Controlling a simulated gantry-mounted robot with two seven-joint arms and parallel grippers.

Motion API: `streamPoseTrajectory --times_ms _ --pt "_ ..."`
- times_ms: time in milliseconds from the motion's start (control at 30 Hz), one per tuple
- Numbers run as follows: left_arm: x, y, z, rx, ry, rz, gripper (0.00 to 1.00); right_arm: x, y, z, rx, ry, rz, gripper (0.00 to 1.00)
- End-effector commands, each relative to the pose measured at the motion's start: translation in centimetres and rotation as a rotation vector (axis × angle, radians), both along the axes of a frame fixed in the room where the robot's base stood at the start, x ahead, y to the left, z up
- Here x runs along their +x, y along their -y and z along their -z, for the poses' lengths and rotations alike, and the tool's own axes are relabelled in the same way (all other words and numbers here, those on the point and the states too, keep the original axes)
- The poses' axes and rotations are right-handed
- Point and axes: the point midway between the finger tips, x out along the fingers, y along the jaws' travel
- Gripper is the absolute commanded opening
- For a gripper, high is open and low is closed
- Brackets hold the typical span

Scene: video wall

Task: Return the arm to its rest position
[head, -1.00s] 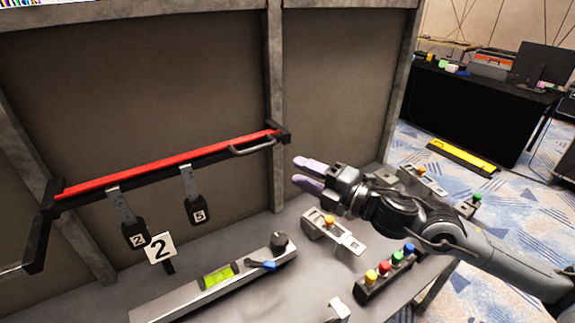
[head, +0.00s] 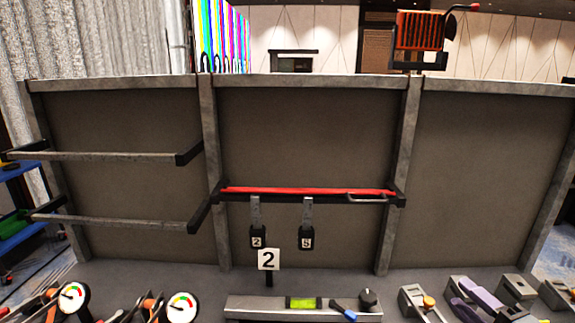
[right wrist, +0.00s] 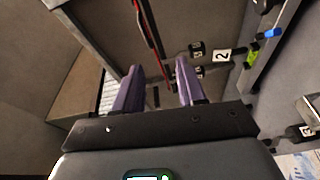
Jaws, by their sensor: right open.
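My right gripper (head: 464,294) shows at the lower right edge of the head view. Only its purple fingers are clear, low between two grey devices; most of my arm is out of the picture. In the right wrist view, the two purple fingers of my right gripper (right wrist: 158,75) stand apart with nothing between them. My left gripper is not in view.
A red-topped rail (head: 300,191) with hanging tags is on the middle wall panel. Bare rails (head: 110,157) are at left. A level (head: 303,304), gauges (head: 183,306) and an orange-button device (head: 422,303) line the bench. The right panel (head: 485,180) is clear.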

Motion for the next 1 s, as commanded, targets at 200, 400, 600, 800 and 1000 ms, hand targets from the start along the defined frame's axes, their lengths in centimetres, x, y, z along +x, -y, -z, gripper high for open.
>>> streamPoseTrajectory --times_ms 200,400,600,800,1000 --pt "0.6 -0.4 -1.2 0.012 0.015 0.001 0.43 -1.2 0.7 5.7 0.176 -0.132 0.139 0.4" --pt "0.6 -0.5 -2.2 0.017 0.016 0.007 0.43 -4.1 0.5 12.9 0.381 -0.322 0.318 0.4" --pt "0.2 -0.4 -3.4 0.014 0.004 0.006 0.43 -11.4 -2.9 22.4 0.67 -0.646 0.589 0.4" --pt "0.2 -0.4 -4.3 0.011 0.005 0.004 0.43 -18.6 -7.6 27.2 0.861 -0.925 0.797 0.4" --pt "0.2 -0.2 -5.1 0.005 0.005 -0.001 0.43 -24.3 -12.0 28.9 0.99 -1.149 0.943 0.4"
